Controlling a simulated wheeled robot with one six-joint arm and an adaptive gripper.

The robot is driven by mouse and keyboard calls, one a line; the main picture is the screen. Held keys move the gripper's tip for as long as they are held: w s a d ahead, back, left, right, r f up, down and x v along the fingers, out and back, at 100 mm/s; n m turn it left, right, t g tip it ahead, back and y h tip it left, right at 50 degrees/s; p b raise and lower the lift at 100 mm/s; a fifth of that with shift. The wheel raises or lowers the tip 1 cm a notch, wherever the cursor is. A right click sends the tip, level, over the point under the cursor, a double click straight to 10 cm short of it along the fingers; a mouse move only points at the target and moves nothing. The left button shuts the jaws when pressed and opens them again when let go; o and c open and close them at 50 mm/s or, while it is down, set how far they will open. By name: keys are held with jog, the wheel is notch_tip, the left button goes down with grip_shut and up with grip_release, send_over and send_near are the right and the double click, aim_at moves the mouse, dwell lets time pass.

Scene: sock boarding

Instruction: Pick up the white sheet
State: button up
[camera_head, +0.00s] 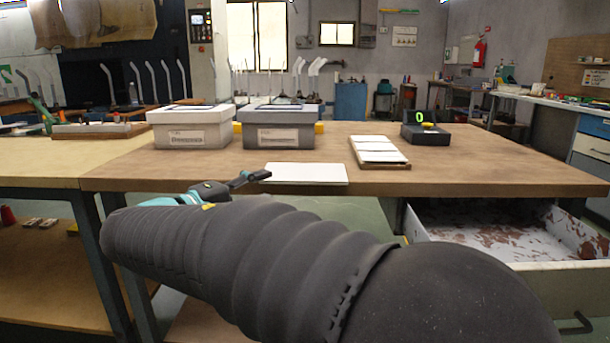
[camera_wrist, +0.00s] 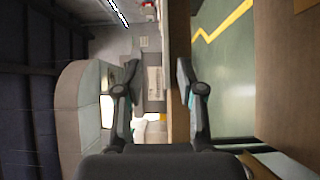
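The white sheet (camera_head: 306,174) lies flat near the front edge of the wooden table (camera_head: 475,168) in the head view. My gripper (camera_head: 252,179) is at the table's front edge, just left of the sheet, with its tips close to the sheet's left end. I cannot tell from the head view whether they touch. In the wrist view my gripper (camera_wrist: 157,70) has its two fingers well apart with nothing clearly held between them. The table's edge shows there as a brown strip near the right finger. I cannot make out the sheet for certain in the wrist view.
Two lidded grey boxes, one left (camera_head: 190,128) and one right (camera_head: 279,127), stand behind the sheet. A tray of white cards (camera_head: 378,151) and a black device (camera_head: 425,134) showing a green 0 are to the right. An open drawer (camera_head: 563,273) juts out at the lower right.

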aim_at(290, 183)
jog(key=shift+d+f+b+x, duration=0.1)
jog(key=shift+f+b+x, duration=0.1)
jog(key=shift+x, duration=1.45)
jog(key=shift+d+f+b+x, duration=0.1)
jog(key=shift+f+x, duration=0.1)
jog(key=shift+x, duration=1.45)
jog(key=shift+s, duration=0.2)
grip_shut()
